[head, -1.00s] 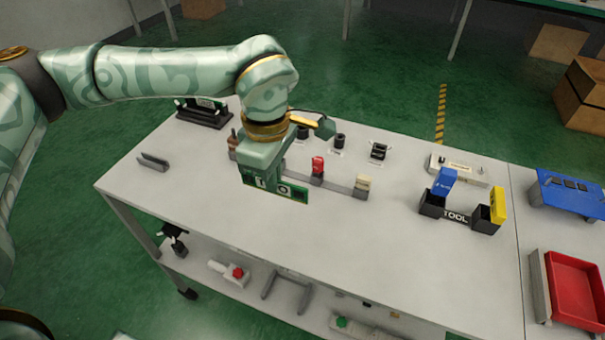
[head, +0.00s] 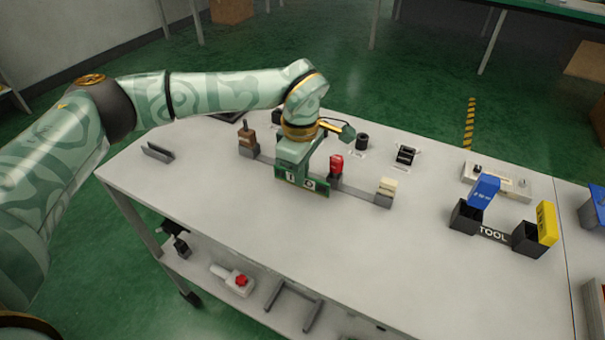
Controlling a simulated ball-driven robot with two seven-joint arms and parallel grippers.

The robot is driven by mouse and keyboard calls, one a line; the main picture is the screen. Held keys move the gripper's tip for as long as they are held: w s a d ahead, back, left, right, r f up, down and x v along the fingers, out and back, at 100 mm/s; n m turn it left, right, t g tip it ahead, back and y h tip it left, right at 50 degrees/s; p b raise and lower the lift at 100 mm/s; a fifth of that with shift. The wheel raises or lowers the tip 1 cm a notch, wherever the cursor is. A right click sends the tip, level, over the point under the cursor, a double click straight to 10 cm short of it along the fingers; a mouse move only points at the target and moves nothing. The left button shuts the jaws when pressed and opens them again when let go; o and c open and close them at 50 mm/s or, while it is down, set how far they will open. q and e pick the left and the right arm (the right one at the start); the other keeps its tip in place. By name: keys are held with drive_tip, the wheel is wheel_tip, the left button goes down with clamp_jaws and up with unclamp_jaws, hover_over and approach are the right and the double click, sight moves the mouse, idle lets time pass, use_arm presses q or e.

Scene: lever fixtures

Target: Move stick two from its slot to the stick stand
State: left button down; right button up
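A grey rail (head: 358,190) lies along the middle of the white table. A brown stick (head: 247,136) stands at its left end, a red one (head: 336,164) right of the middle and a cream one (head: 386,187) at the right end. My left gripper (head: 302,184) is over the rail between the brown and red sticks and hides that stretch. I cannot see its fingers, or whether it holds a stick. No stick is visibly marked as two, and I cannot tell which fixture is the stick stand. My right gripper is out of view.
A black holder marked TOOL (head: 493,233) with a blue piece (head: 484,191) and a yellow piece (head: 546,223) stands at the right. A small grey bracket (head: 158,152) is at the left. The table front is clear.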

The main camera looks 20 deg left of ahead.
use_arm(q)
drive_tip(key=shift+r, duration=0.15)
drive_tip(key=c, duration=1.6)
unclamp_jaws()
